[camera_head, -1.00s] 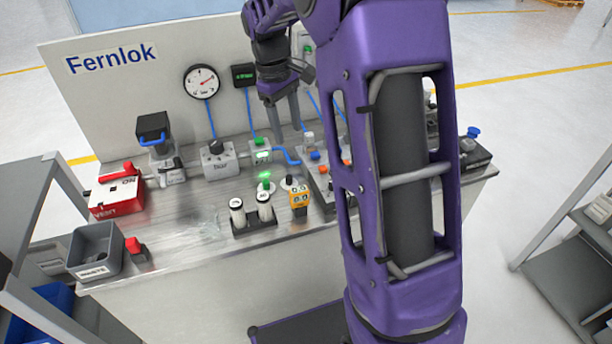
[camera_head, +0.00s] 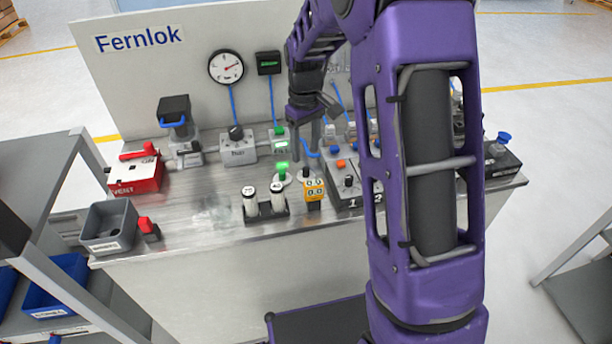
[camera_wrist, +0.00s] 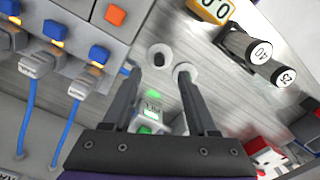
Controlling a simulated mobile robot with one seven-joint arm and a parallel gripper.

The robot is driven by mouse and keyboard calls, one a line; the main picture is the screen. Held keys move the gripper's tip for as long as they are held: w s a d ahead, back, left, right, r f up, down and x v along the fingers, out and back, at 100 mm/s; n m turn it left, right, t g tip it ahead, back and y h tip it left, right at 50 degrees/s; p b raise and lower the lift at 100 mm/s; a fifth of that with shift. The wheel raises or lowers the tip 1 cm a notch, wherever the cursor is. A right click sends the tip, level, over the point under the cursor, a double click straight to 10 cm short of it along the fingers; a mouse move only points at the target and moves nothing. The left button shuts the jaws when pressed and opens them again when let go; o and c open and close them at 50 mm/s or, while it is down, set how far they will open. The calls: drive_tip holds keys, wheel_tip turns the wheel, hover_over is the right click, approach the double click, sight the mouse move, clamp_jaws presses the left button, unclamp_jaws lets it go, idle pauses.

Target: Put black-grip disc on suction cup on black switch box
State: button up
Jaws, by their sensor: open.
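The black-grip disc (camera_wrist: 158,57) lies flat on the bench, pale with a dark upright grip; it also shows in the head view (camera_head: 306,175). My gripper (camera_wrist: 158,73) is open and empty above the bench. In the wrist view the disc appears between and just beyond its fingertips, apart from them. The green-grip disc (camera_head: 283,173) lies beside it, partly behind one finger in the wrist view. The black switch box (camera_head: 501,162) stands at the bench's right end, with a blue suction cup (camera_head: 504,137) on top. The wrist view does not show that box.
Two cylinders (camera_head: 263,202) in a black holder and a yellow meter (camera_head: 314,190) stand close to the discs. A grey panel with buttons (camera_head: 345,190) lies right of them. The lit box (camera_head: 281,141) stands behind. My arm hides part of the bench's right side.

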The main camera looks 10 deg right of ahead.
sight(306, 169)
drive_tip(key=shift+f, duration=3.2)
clamp_jaws()
